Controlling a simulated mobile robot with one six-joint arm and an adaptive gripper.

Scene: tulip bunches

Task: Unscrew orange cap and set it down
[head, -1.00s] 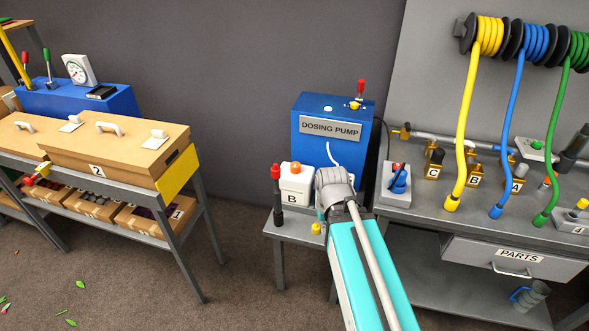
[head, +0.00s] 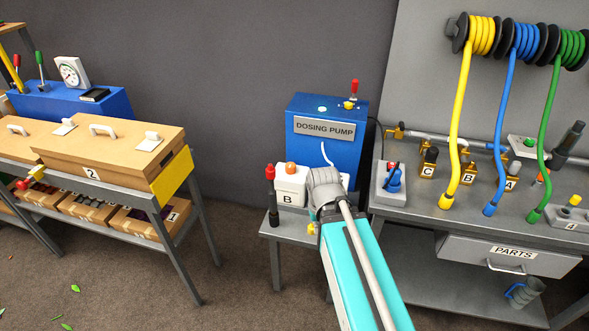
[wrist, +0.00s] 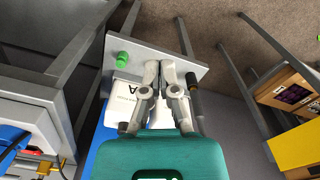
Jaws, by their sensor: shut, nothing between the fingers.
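The orange cap (head: 290,168) sits on top of a white container marked B (head: 289,188), on a small grey stand (head: 292,232) before the dosing pump. My gripper (wrist: 161,66) is shut and empty. Its fingers point down over the stand in the wrist view, beside a white container marked A (wrist: 122,92). In the head view my wrist (head: 326,188) is just right of container B and hides what lies behind it. The orange cap cannot be made out in the wrist view.
A black post with a red top (head: 270,185) stands left of container B. The blue dosing pump (head: 325,155) is behind. A green knob (wrist: 123,59) lies near the stand's corner. A grey bench (head: 400,200) with hoses is on the right.

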